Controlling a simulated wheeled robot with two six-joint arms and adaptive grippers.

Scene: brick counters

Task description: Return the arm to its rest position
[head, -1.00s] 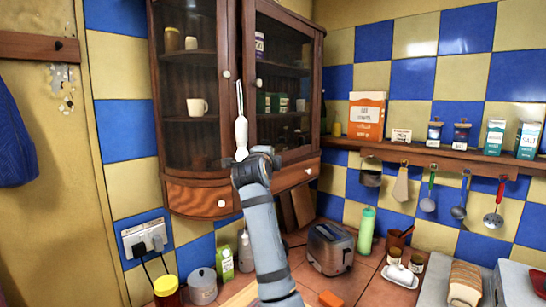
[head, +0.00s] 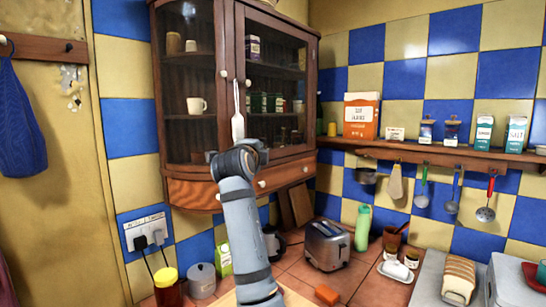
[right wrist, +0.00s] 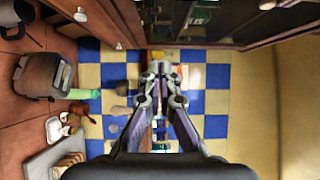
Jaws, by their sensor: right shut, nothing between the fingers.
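My right arm rises from the bottom middle of the head view. Its slim pale gripper (head: 237,105) points upward, seen edge-on in front of the wooden wall cabinet (head: 198,193). In the right wrist view the gripper (right wrist: 160,68) shows its two grey fingers together at the tips, with nothing held. From the head view I cannot tell whether the gripper touches the cabinet. My left gripper is not in view.
The cabinet's glass doors show a white mug (head: 197,106) and jars. Below are a toaster (head: 327,245), a green bottle (head: 363,228) and a yellow-lidded jar (head: 167,287). Utensils hang under the right shelf (head: 440,155). A blue cloth (head: 20,125) hangs left.

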